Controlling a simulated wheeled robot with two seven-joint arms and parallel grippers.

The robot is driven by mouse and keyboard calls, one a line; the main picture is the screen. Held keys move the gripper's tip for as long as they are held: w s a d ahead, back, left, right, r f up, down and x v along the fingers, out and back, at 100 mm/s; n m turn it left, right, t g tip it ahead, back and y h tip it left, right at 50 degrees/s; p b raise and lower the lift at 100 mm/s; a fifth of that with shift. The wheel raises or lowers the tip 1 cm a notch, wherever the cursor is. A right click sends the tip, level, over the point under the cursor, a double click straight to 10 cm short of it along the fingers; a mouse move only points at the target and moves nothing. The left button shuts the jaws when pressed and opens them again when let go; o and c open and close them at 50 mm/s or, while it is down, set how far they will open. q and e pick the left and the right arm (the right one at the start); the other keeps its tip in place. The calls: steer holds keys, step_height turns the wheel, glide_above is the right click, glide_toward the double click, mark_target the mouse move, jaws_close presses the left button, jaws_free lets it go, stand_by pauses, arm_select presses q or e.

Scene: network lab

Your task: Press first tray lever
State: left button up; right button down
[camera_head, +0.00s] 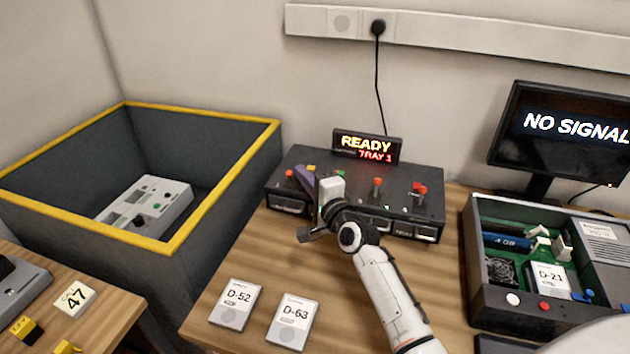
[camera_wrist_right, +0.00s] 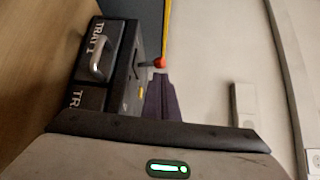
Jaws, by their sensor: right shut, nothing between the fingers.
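The black tray unit (camera_head: 345,215) stands at the back of the wooden table, with a row of red-topped levers and labelled drawers. The first tray lever's red knob (camera_head: 289,173) shows at its left end; the knob also shows in the right wrist view (camera_wrist_right: 159,63). My right gripper (camera_head: 301,176) is shut and empty, its purple fingers pointing at the unit's left end. In the wrist view its fingertips (camera_wrist_right: 157,77) appear just by the red knob; I cannot tell whether they touch. The Tray 1 drawer (camera_wrist_right: 97,50) appears closed. My left gripper is not in view.
A small display (camera_head: 367,146) behind the unit reads "READY TRAY 1". Drives D-52 (camera_head: 235,304) and D-63 (camera_head: 292,321) lie in front. An open computer case (camera_head: 480,290) stands right. A yellow-rimmed bin (camera_head: 205,217) stands left.

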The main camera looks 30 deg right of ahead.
steer(key=s, duration=0.9)
steer(key=shift+s+a+r, duration=0.2)
steer(key=shift+r, duration=0.05)
